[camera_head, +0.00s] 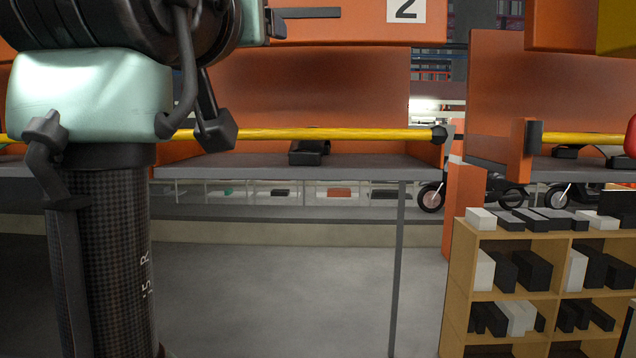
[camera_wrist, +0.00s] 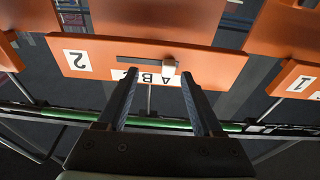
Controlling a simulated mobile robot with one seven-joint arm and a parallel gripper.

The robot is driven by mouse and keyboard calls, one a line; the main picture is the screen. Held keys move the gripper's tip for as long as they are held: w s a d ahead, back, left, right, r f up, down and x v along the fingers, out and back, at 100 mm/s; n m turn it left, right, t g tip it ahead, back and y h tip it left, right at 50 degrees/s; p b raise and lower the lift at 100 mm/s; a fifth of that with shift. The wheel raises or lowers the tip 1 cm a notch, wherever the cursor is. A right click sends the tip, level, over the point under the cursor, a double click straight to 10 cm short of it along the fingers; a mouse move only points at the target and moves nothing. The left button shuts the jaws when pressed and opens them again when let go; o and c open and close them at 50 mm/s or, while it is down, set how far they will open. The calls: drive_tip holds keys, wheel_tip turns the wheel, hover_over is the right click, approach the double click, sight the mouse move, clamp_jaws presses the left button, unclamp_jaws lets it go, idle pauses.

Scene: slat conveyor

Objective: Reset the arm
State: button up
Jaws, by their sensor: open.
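My gripper (camera_wrist: 159,75) shows in the wrist view with its two dark fingers spread apart and nothing held between them. The panel's labels "2" and "ABC" appear upside down. I cannot tell how near the fingertips are to the knob. The same numbered orange panel (camera_head: 345,32) shows at the top.
A yellow bar (camera_head: 320,134) crosses in front of orange bays. A grey shelf (camera_head: 360,172) below it carries a small dark object (camera_head: 308,152). A wooden rack (camera_head: 455,278) of black and white boxes stands at the right. The floor (camera_head: 270,290) in the middle is clear.

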drive_tip(key=s+d+f+t+b, duration=0.2)
drive_tip(key=f+b, duration=0.1)
drive_tip(key=f, duration=0.3)
drive_tip(key=s+d+f+t+b, duration=0.1)
drive_tip(key=s+d+f+b, duration=0.15)
drive_tip(key=f, duration=0.35)
drive_tip(key=s+d+f+t+b, duration=0.1)
drive_tip(key=s+f+t+b, duration=0.1)
drive_tip(key=s+f, duration=0.3)
drive_tip(key=s+d+f+t+y+b, duration=0.1)
drive_tip(key=s+d+f+t+b, duration=0.1)
drive_tip(key=s+f+b, duration=0.2)
drive_tip(key=s+f, duration=0.1)
drive_tip(key=s, duration=0.2)
drive_tip(key=shift+s+d+n, duration=0.2)
drive_tip(key=shift+d+n, duration=0.05)
drive_tip(key=shift+n, duration=0.05)
drive_tip(key=shift+a, duration=0.1)
